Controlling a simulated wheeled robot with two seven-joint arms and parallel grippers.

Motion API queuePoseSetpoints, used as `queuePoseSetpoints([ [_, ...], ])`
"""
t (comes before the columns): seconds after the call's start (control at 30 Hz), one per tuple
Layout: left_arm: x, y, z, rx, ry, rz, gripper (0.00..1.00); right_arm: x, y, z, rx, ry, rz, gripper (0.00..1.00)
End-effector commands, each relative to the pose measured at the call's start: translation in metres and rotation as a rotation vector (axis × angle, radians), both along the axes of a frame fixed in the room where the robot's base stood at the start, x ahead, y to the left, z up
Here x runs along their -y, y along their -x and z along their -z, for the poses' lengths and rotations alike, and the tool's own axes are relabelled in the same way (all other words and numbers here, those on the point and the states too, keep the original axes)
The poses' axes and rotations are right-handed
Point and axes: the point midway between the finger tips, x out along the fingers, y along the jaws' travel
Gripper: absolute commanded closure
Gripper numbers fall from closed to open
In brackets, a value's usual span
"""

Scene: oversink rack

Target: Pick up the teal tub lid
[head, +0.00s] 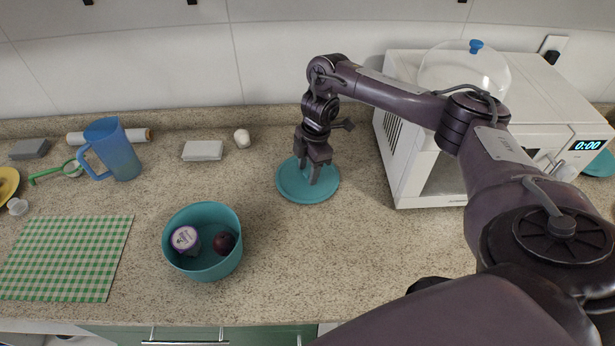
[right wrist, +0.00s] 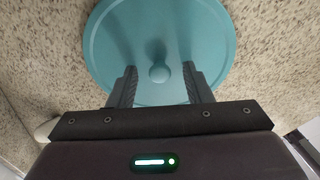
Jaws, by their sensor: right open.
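The teal tub lid (head: 293,188) is a round flat disc lying on the speckled counter, left of the microwave. In the right wrist view the lid (right wrist: 110,50) shows a small round knob (right wrist: 159,73) at its middle. My right gripper (head: 309,178) points down over the lid. In the right wrist view its two fingers (right wrist: 158,85) are apart, one on each side of the knob, with a gap to it. Whether the fingertips touch the lid I cannot tell. My left gripper is not in view.
A teal tub (head: 203,269) holding a purple-lidded cup and a dark round fruit stands front left. A blue pitcher (head: 119,158), a green checked mat (head: 65,262) and a white block (head: 203,151) lie left. The microwave (head: 393,140) stands close right of the lid. Counter in front is clear.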

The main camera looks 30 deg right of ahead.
Motion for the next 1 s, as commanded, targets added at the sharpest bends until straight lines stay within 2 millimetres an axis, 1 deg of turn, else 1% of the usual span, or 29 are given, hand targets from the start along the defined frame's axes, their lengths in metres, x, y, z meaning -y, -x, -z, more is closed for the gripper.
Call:
queuePoseSetpoints([
  [0.03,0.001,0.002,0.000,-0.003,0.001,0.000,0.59,0.000,0.000,0.000,0.000,0.000,0.000,0.57],
  [0.2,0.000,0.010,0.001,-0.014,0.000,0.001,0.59,0.000,0.000,0.000,0.000,0.000,0.000,0.80],
  [0.37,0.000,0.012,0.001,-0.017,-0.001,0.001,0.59,0.000,0.000,0.000,0.000,0.000,0.000,1.00],
  [0.63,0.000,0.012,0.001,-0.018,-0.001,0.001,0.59,0.000,0.000,-0.001,0.001,0.000,0.000,1.00],
  [0.73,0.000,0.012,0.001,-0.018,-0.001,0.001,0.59,0.000,-0.001,-0.007,0.003,0.000,0.000,1.00],
  [0.87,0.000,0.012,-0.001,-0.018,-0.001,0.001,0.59,0.001,-0.001,-0.028,0.006,0.001,-0.001,1.00],
  [0.9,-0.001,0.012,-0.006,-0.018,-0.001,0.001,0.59,0.000,-0.002,-0.040,0.007,0.002,-0.001,1.00],
  [1.0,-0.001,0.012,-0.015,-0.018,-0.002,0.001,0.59,0.001,-0.001,-0.062,0.006,0.003,0.000,1.00],
])
